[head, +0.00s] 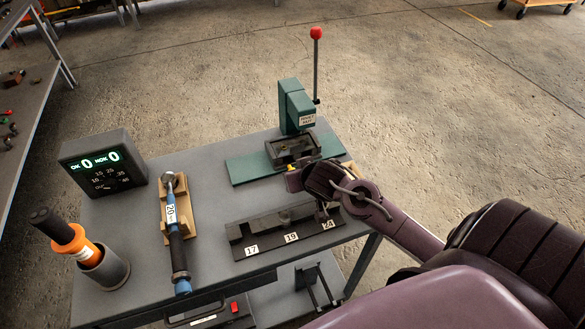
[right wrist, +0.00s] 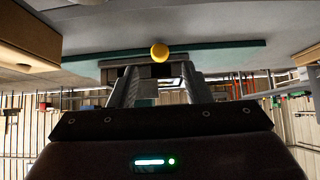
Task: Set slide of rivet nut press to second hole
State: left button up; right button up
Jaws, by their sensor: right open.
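The green rivet nut press (head: 291,103) stands at the back of the grey table, with a red-balled lever rising from it. Its dark slide (head: 292,150) sits on the green base plate (head: 247,168). A yellow knob (head: 292,167) is at the slide's front; it also shows in the right wrist view (right wrist: 160,52). My right gripper (head: 294,178) is close in front of the knob. In the right wrist view its open fingers (right wrist: 159,78) stand to either side of the knob's line, with no clear contact. The slide's holes cannot be made out. My left gripper is out of view.
A dark tray (head: 240,235) labelled 17, 19 and 24 lies below my right wrist. A blue torque tool (head: 174,225) rests on a wooden stand. A counter display (head: 104,165) and an orange-handled tool (head: 75,240) in a cup stand left. Bare tabletop lies between.

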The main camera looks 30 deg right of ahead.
jog(key=x, duration=0.4)
jog(key=shift+w+d+f, duration=0.15)
jog(key=shift+w+f, duration=0.1)
jog(key=shift+f, duration=0.05)
jog(key=shift+w+f, duration=0.2)
jog(key=c, duration=0.8)
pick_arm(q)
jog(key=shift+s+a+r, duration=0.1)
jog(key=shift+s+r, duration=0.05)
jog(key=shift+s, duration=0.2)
pick_arm(e)
grip_shut()
